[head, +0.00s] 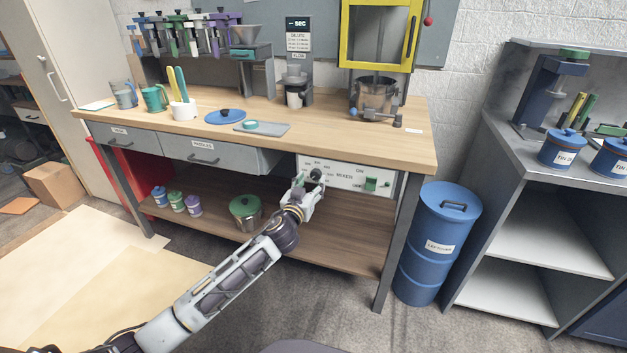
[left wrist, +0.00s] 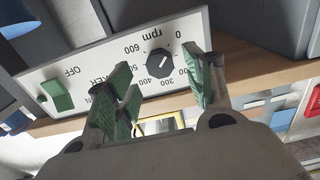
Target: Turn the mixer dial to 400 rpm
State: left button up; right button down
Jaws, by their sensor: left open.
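The mixer control panel (head: 345,174) is a white plate under the workbench's front edge. Its round black dial (head: 317,174) is on the panel's left part. In the left wrist view the panel looks upside down; the dial (left wrist: 160,63) is ringed by numbers from 0 to 600 under "rpm". Its exact setting is hard to read. My left gripper (head: 307,188) is open in front of the dial. In the left wrist view its green-padded fingers (left wrist: 158,78) are spread, one on each side of the dial in the picture; I see no clear contact. My right gripper is out of view.
A green power switch (head: 370,183) shares the panel; it also shows in the left wrist view (left wrist: 57,94). The bench top (head: 340,133) overhangs the panel. Grey drawers (head: 205,152) are to its left. A green-lidded pot (head: 245,211) is on the lower shelf. A blue drum (head: 432,240) stands right.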

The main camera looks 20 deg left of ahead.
aim_at(315, 176)
pick_arm(q)
jog(key=shift+w+d, duration=0.1)
jog(key=shift+w, duration=1.45)
jog(key=shift+c, duration=0.2)
jog(key=c, duration=1)
